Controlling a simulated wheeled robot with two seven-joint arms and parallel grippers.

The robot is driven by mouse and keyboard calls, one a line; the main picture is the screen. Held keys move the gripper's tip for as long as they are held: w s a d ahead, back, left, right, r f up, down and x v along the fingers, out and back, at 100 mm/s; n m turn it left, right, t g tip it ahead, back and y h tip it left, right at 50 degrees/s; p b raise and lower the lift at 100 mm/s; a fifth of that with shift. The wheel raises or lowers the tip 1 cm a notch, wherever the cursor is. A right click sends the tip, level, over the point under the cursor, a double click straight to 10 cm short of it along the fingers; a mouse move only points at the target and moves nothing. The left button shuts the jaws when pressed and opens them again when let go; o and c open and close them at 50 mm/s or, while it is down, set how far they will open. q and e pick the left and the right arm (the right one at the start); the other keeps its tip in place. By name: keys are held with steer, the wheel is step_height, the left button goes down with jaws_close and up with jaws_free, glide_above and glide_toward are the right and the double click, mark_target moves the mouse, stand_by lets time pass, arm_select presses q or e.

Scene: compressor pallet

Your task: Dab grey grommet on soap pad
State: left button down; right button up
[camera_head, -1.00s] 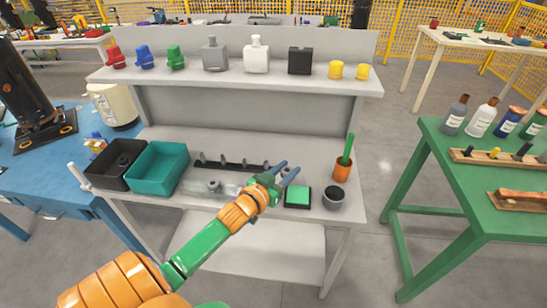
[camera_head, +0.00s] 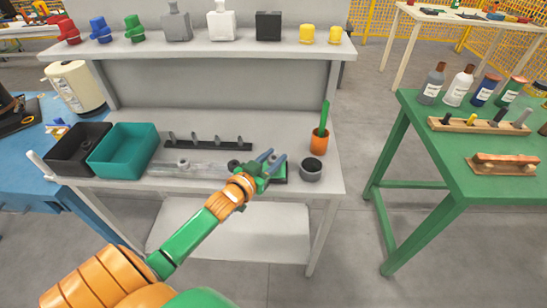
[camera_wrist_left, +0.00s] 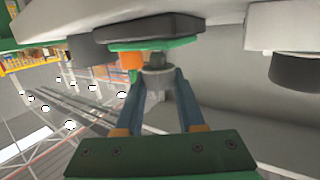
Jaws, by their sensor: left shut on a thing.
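My left gripper (camera_head: 271,159) is over the right part of the grey workbench, in front of the soap pad. In the left wrist view its two blue fingers (camera_wrist_left: 160,98) are shut on the grey grommet (camera_wrist_left: 157,80). The soap pad (camera_head: 280,174) is green in a black tray and mostly hidden by the gripper in the head view. In the wrist view the pad (camera_wrist_left: 125,44) appears upside down, right by the grommet's end. I cannot tell whether they touch. The grommet is not clear in the head view. My right gripper is not in view.
A dark grey pot (camera_head: 311,170) stands right of the pad, with an orange cup (camera_head: 319,143) behind it. A black peg rack (camera_head: 208,144), a teal bin (camera_head: 122,151) and a black bin (camera_head: 78,149) are to the left. A shelf (camera_head: 220,48) spans the back.

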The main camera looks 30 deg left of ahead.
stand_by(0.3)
arm_select(q)
steer(key=shift+f+b, duration=0.3)
steer(key=shift+f, duration=0.1)
stand_by(0.4)
step_height(320, 180, up, 7)
steer(key=p, duration=0.8)
steer(key=shift+r, duration=0.2)
steer(key=shift+f, duration=0.15)
